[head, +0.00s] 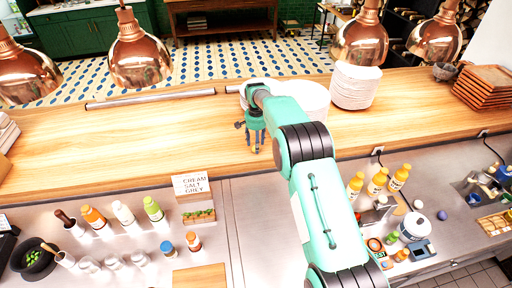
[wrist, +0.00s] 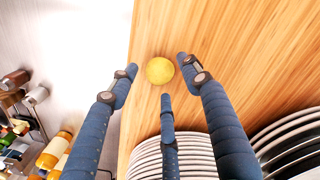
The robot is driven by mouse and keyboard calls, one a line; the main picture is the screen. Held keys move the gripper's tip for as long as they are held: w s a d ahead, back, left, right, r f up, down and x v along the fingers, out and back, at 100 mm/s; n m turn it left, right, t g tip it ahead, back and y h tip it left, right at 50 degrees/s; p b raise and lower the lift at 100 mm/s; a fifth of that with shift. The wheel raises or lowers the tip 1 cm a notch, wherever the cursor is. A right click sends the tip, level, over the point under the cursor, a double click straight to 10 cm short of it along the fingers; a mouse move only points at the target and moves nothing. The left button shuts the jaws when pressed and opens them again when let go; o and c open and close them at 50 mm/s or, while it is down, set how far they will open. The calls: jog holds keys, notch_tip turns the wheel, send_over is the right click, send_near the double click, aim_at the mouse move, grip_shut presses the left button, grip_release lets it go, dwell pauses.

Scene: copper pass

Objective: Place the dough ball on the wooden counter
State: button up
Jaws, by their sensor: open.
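The dough ball (wrist: 160,71) is small, round and yellow. In the wrist view it shows against the wooden counter (wrist: 235,60), close to the counter's edge, and appears to rest on it. My gripper (wrist: 157,77) has its blue fingers spread around the ball, with gaps between them and the ball. In the head view my gripper (head: 255,140) points down over the wooden counter (head: 130,135), near its front edge. The ball cannot be made out there; my fingers seem to hide it.
Stacked white plates (head: 355,87) stand on the counter behind and right of my gripper. Copper lamps (head: 140,55) hang above the counter. A sign (head: 192,184) and several bottles (head: 124,214) stand on the lower steel worktop. The counter's left part is mostly clear.

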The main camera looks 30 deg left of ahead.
notch_tip(320, 180, up, 10)
jog(key=shift+b, duration=0.4)
dwell(0.6)
